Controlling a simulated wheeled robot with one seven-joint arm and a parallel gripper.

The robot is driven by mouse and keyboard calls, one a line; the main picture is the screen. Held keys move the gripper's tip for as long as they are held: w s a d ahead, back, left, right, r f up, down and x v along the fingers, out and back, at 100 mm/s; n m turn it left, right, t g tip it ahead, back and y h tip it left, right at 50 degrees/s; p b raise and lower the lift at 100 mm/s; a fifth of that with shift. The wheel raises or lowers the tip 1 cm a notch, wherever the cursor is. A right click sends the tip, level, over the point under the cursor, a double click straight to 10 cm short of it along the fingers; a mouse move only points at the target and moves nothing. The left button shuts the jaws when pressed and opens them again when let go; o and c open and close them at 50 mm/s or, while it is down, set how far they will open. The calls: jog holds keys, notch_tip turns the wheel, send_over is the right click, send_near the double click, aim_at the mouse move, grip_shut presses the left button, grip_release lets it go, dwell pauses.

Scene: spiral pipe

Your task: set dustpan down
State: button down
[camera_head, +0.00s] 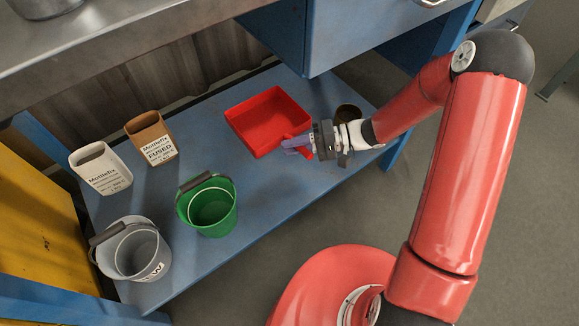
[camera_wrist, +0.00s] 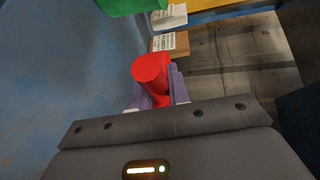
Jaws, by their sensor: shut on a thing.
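The red dustpan (camera_head: 265,120) is a shallow, open-topped pan on the blue lower shelf (camera_head: 285,192), at or very near its surface. Whether it touches the shelf I cannot tell for sure. My gripper (camera_head: 296,146) is at the pan's near right corner, shut on its handle. In the wrist view the red handle (camera_wrist: 152,70) sits between my purple fingers (camera_wrist: 158,98). The pan's body is not seen in the wrist view.
A green bucket (camera_head: 213,222) and a grey bucket (camera_head: 148,266) stand at the shelf's left part, with a white container (camera_head: 100,168) and a brown container (camera_head: 151,137) behind. A blue cabinet (camera_head: 345,35) hangs above.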

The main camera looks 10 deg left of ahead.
notch_tip(320, 180, down, 10)
jog(key=shift+r+b, duration=0.15)
jog(key=shift+b, duration=0.95)
jog(key=c, duration=1.3)
grip_release()
jog(key=shift+c, duration=0.2)
jog(key=p+v, duration=0.1)
jog(key=v, duration=1.1)
jog(key=shift+p, duration=0.4)
